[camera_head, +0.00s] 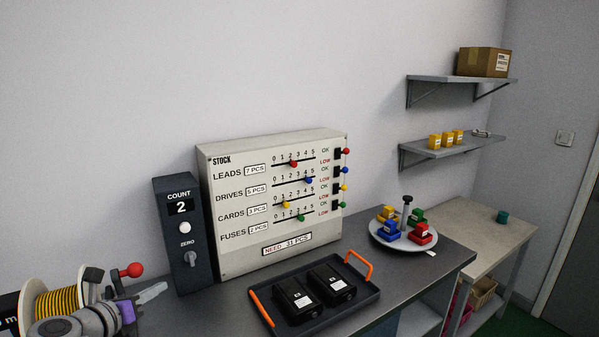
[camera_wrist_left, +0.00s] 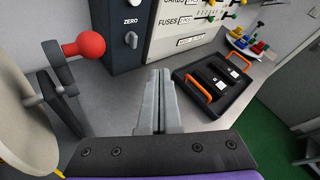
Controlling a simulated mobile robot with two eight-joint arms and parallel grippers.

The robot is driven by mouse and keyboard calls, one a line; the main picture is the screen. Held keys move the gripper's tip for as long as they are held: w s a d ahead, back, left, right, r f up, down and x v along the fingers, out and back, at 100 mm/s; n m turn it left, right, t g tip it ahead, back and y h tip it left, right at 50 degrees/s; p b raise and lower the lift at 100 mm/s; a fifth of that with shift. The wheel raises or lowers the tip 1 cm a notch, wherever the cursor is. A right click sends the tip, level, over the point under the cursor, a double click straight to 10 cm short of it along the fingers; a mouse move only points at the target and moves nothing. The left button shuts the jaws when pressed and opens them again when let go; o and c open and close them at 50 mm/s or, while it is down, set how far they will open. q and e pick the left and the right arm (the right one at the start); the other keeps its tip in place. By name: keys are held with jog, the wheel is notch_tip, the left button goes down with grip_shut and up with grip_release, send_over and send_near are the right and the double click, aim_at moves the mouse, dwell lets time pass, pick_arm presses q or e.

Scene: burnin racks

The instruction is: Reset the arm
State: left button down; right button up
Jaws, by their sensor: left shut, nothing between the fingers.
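My left gripper (camera_head: 152,293) comes in from the lower left in the head view, above the dark bench in front of the count box (camera_head: 181,232). Its fingers are shut with nothing between them, and in the left wrist view (camera_wrist_left: 158,100) they point toward the bench and the panel base. A red ball knob (camera_head: 131,270) is close to the gripper, and it also shows at the left of the left wrist view (camera_wrist_left: 84,46). The right gripper is in neither view.
A black tray (camera_head: 318,315) with orange handles holds two black boxes. A yellow cable reel (camera_head: 58,300) is at lower left. A round plate (camera_head: 402,243) with coloured pieces stands right. Bench between gripper and tray is clear.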

pick_arm(q)
jog(key=s+d+f+m+g, duration=0.6)
jog(key=s+d+f+m, duration=0.65)
jog(key=m, duration=0.65)
jog(key=s+f+m+g+y, duration=0.1)
jog(key=s+f+m, duration=0.3)
jog(key=m, duration=0.5)
jog(key=s+d+f+m+g+y, duration=0.1)
jog(key=s+f+m+y, duration=0.1)
jog(key=s+f+m, duration=0.3)
jog(key=s+m, duration=0.3)
jog(key=m, duration=0.1)
jog(key=shift+s+f, duration=0.2)
jog(key=shift+s, duration=0.15)
